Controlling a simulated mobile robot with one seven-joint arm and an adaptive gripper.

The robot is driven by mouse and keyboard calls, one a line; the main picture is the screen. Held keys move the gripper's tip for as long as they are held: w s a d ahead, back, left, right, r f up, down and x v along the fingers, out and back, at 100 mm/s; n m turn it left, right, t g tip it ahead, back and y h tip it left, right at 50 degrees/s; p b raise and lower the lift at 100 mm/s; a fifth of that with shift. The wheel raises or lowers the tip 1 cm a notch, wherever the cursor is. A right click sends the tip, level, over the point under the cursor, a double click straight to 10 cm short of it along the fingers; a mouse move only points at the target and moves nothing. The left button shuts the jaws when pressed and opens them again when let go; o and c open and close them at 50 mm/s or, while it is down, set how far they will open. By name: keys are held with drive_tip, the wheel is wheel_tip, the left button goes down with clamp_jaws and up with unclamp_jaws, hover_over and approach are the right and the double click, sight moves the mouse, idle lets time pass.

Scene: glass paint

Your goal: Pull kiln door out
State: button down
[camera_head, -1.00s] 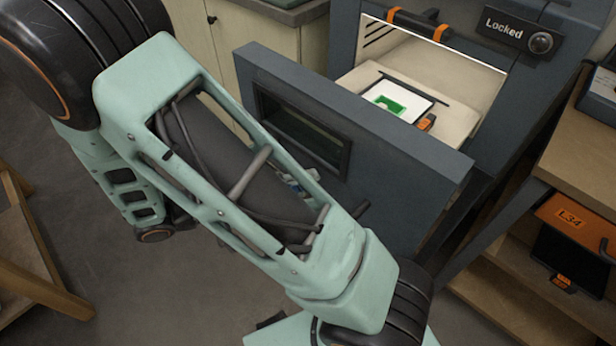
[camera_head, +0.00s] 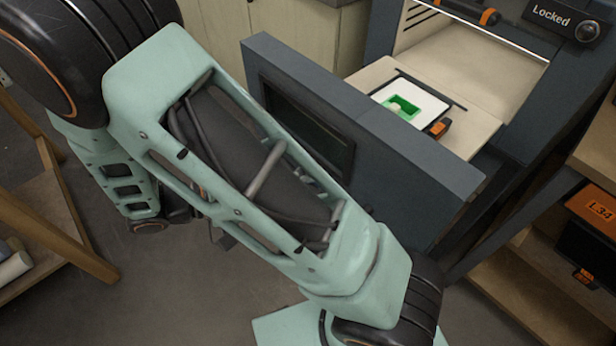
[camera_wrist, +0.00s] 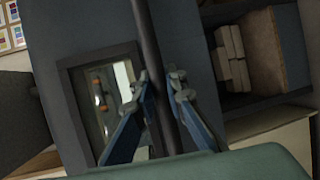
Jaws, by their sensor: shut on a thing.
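The kiln door (camera_head: 415,165) is a dark blue-grey slab with a window, standing out from the kiln body (camera_head: 385,30). A pale shelf (camera_head: 480,120) extends behind it, and the kiln's mouth is open. In the wrist view the door front (camera_wrist: 75,25) shows its window (camera_wrist: 97,110) and a long dark bar handle (camera_wrist: 146,35). My gripper (camera_wrist: 160,85) is shut on this handle, with a blue finger on each side. In the head view my arm hides the gripper and handle.
On the shelf lies a white plate (camera_head: 428,100) with a green shape, beside an orange-and-black piece (camera_head: 438,128). A "Locked" sign (camera_head: 550,16) is on the kiln. A wooden rack (camera_head: 60,215) stands left; shelving with an "L34" bin (camera_head: 595,210) stands right.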

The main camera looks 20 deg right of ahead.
idle(0.3)
drive_tip(key=c, duration=1.9)
unclamp_jaws()
drive_tip(key=shift+c, duration=0.2)
drive_tip(key=shift+a, duration=0.15)
drive_tip(key=a+r, duration=0.2)
drive_tip(key=a, duration=0.9)
drive_tip(key=shift+a, duration=0.35)
drive_tip(key=shift+a+r, duration=0.1)
